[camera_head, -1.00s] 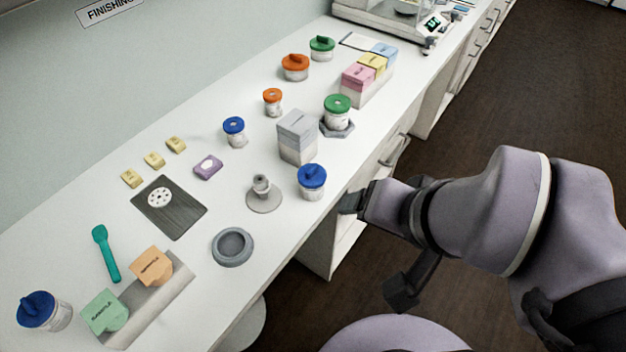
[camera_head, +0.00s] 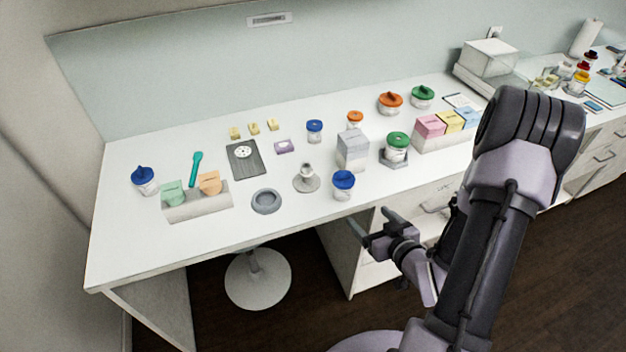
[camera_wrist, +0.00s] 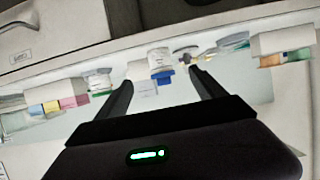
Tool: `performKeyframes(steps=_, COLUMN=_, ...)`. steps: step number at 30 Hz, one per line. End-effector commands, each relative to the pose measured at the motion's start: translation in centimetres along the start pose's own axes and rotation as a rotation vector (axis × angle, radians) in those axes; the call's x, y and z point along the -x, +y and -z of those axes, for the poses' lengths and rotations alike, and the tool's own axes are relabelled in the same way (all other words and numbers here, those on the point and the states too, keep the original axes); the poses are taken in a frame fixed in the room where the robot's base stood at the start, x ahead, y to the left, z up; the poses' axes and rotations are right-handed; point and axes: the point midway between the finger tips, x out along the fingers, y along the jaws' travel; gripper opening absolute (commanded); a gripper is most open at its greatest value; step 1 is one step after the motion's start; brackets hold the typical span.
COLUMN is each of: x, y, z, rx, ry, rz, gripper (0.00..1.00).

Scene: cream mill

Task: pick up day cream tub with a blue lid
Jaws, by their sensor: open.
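Three tubs with blue lids stand on the white bench; their labels are too small to read, so I cannot tell which is day cream. One blue-lidded tub (camera_head: 343,185) stands near the front edge, and seems to be the tub (camera_wrist: 159,58) between my fingers' outlines in the wrist view. A second blue-lidded tub (camera_head: 314,132) is farther back, and a third blue-lidded tub (camera_head: 146,182) is at the far left. My gripper (camera_head: 371,222) is open and empty, in front of the bench edge, apart from the nearest tub.
A grey box (camera_head: 352,151) stands just behind the front tub. A green-lidded tub (camera_head: 397,147) sits on a grey stand to the right. A grey pedestal (camera_head: 306,180) and a round grey dish (camera_head: 266,202) are to the left. Drawers lie below the edge.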

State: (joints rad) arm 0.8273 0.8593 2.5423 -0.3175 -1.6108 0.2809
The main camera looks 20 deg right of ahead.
Motion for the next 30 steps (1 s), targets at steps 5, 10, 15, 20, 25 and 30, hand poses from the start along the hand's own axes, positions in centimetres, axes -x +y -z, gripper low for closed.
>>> performKeyframes(steps=5, x=-2.1, y=0.0, z=-1.1, rx=0.008, ry=0.011, rz=0.004, gripper=0.80)
performKeyframes(steps=10, x=-5.7, y=-0.3, z=-1.0, rx=0.009, ry=0.011, rz=0.007, gripper=0.80)
performKeyframes(steps=15, x=-10.0, y=-0.2, z=-0.2, rx=0.004, ry=0.007, rz=0.006, gripper=0.80)
performKeyframes(steps=20, x=-12.0, y=-0.1, z=0.0, rx=0.003, ry=0.006, rz=0.003, gripper=0.80)
performKeyframes(steps=25, x=-15.0, y=0.1, z=0.3, rx=0.004, ry=0.008, rz=0.004, gripper=0.80)
performKeyframes(steps=30, x=-17.3, y=0.2, z=0.5, rx=0.003, ry=0.006, rz=0.003, gripper=0.80)
